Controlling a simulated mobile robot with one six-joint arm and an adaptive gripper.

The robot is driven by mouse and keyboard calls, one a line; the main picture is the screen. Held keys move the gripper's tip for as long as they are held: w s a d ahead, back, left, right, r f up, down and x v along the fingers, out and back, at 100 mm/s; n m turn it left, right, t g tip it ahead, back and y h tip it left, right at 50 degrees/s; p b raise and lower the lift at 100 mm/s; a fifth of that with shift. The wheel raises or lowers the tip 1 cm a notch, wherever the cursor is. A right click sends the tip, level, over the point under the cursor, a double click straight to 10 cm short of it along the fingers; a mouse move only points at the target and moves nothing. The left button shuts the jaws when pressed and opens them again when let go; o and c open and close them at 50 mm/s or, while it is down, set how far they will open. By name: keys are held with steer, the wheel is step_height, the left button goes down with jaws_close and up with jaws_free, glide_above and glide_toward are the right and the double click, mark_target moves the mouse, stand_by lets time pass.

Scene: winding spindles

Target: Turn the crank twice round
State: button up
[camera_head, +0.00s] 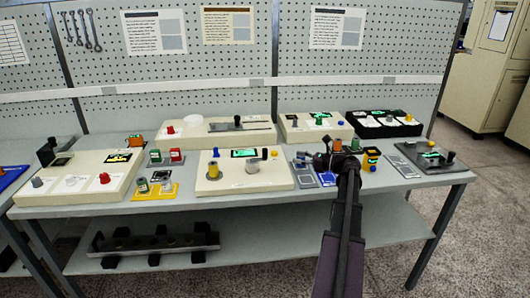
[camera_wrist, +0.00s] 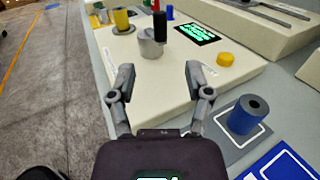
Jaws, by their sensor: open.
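A cream panel (camera_head: 235,186) stands at the middle of the bench. On it, a grey round hub (camera_head: 252,165) with a black upright post beside it looks like the crank; the hub (camera_wrist: 152,45) and post (camera_wrist: 160,27) show more clearly in the wrist view. Whether the post is joined to the hub is hard to tell. My gripper (camera_head: 331,158) is at the right of this panel in the head view. In the wrist view my gripper (camera_wrist: 158,82) is open and empty, its fingertips apart from the hub, which lies beyond them.
On the same panel are a yellow cylinder (camera_wrist: 122,20), a lit display (camera_wrist: 196,33) and a yellow button (camera_wrist: 225,59). A blue cylinder (camera_wrist: 242,116) stands close to the right finger. Other panels crowd the bench; a pegboard (camera_head: 230,60) rises behind.

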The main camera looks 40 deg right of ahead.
mark_target(265, 149)
steer(key=x, duration=1.3)
steer(key=shift+w+a, duration=0.15)
steer(key=shift+w, duration=0.15)
jaws_close()
